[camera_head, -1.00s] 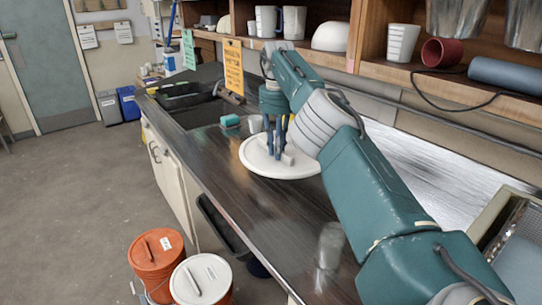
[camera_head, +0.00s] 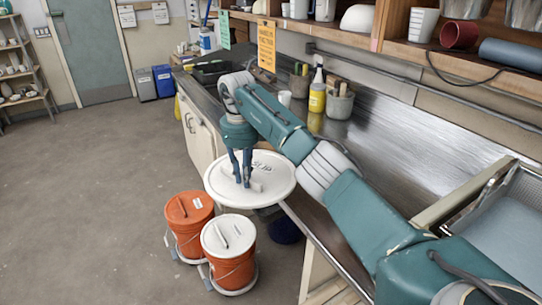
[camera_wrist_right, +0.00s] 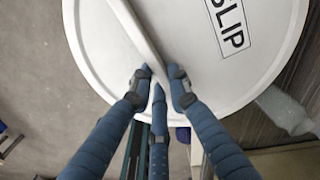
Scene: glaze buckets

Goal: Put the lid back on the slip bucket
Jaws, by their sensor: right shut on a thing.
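A large round white lid (camera_head: 277,188) is held in my right gripper (camera_head: 244,181), whose fingers point down onto the bar handle across its top. In the right wrist view the lid (camera_wrist_right: 225,70) carries a label reading SLIP, and the right gripper's fingers (camera_wrist_right: 158,90) close around the handle. The lid looks roughly level and hangs at the counter's front edge, partly over the floor side. A dark blue rounded thing (camera_head: 284,230) stands low beside the counter, partly hidden by the lid; I cannot tell whether it is the slip bucket. My left gripper is not in view.
An orange bucket with an orange lid (camera_head: 188,208) and an orange bucket with a white lid (camera_head: 228,236) stand on the floor just below the held lid. The counter (camera_head: 385,150) holds a yellow bottle (camera_head: 317,98) and a tool crock (camera_head: 340,104). Floor at left is clear.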

